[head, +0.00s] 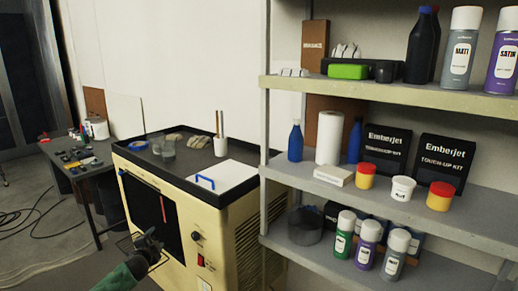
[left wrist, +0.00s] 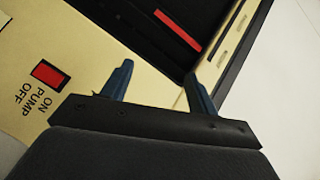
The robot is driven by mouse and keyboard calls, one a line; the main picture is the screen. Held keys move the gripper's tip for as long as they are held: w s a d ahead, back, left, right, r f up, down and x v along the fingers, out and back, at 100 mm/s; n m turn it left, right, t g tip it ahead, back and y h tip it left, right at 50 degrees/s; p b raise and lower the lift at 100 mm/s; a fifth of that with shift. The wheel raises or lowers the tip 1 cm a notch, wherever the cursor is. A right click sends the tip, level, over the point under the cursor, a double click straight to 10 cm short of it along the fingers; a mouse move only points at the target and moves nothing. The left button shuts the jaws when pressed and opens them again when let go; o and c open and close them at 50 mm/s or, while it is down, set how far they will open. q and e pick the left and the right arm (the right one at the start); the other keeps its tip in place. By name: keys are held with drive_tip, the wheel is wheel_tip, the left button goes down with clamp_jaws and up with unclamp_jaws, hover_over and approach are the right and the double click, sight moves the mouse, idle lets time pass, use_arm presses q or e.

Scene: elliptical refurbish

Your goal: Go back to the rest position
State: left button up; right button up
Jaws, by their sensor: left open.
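My left gripper (head: 148,240) is at the lower left of the head view, in front of the cream cabinet (head: 222,226). In the left wrist view its two dark blue fingers (left wrist: 159,72) stand well apart with nothing between them. The gripper is open and empty. Beyond the fingers are the cabinet's cream panel, a red pump switch (left wrist: 48,74) and a dark opening with a red strip (left wrist: 178,31). I cannot tell whether a finger touches the cabinet. My right gripper is in neither view.
A metal shelf (head: 395,187) with spray cans, bottles and boxes stands close on the right. The cabinet's black-rimmed top holds a cup with sticks (head: 220,146), a blue-handled white plate (head: 225,176) and jars. A cluttered table (head: 95,166) and floor cables are at the left.

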use_arm(q)
drive_tip(key=s+d+f+n+g, duration=0.3)
drive_tip(key=s+d+f, duration=0.25)
drive_tip(key=s, duration=0.55)
drive_tip(key=s+d+f+n+g, duration=0.35)
drive_tip(key=s+d, duration=0.35)
drive_tip(key=s, duration=0.3)
drive_tip(key=s+d+f+n+g, duration=0.3)
drive_tip(key=s+d+f, duration=0.25)
drive_tip(key=s, duration=0.55)
drive_tip(key=s+d+f+g, duration=0.1)
drive_tip(key=s+f, duration=0.3)
drive_tip(key=s, duration=0.5)
drive_tip(key=s+d+f+n+g+h, duration=0.1)
drive_tip(key=s+d+f, duration=0.3)
drive_tip(key=s, duration=0.6)
drive_tip(key=s+d+f+g, duration=0.2)
drive_tip(key=s+f, duration=0.3)
drive_tip(key=s, duration=0.5)
drive_tip(key=shift+d+f+g+h, duration=0.3)
drive_tip(key=shift+d+f+g, duration=0.05)
drive_tip(key=shift+d+g, duration=0.1)
drive_tip(key=shift+w+a+n, duration=0.1)
drive_tip(key=shift+n, duration=0.15)
